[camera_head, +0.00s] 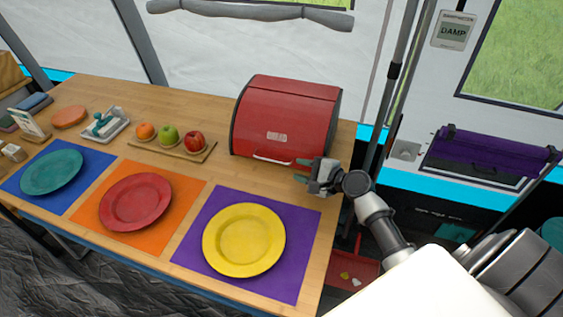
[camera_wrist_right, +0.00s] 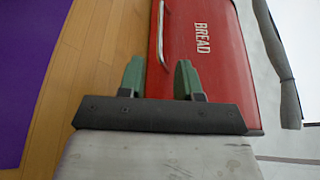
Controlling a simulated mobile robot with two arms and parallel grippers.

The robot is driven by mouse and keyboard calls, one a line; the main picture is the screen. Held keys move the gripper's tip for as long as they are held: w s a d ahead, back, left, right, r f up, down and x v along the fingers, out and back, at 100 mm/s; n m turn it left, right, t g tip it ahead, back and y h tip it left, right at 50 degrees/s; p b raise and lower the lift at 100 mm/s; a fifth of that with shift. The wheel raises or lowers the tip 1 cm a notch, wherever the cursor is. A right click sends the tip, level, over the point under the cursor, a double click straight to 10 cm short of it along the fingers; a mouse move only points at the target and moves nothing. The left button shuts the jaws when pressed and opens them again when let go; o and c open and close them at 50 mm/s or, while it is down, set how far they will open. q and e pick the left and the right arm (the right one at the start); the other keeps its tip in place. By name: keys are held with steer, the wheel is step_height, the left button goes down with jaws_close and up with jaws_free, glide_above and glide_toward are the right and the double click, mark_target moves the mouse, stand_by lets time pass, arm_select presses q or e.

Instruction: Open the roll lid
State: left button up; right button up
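The red bread box (camera_head: 290,82) stands at the back right of the wooden table, and its curved roll lid (camera_head: 285,115) is down. A pale bar handle (camera_head: 272,158) runs along the lid's lower front edge. My right gripper (camera_head: 302,171) is at the right end of this handle, open, with green fingertips. In the right wrist view, the gripper (camera_wrist_right: 160,78) has its fingertips apart, with the near end of the handle (camera_wrist_right: 163,35) lined up between them. I cannot tell whether they touch it. The left gripper is not in view.
A yellow plate (camera_head: 244,240) on a purple mat lies in front of the box. A wooden board (camera_head: 172,149) with fruit stands to its left. Red and teal plates lie further left. Tent poles (camera_head: 385,100) stand right of the table's edge.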

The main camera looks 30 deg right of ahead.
mark_target(283, 163)
steer(key=x, duration=0.7)
steer(key=shift+s, duration=0.1)
steer(key=shift+f, duration=0.1)
jaws_close()
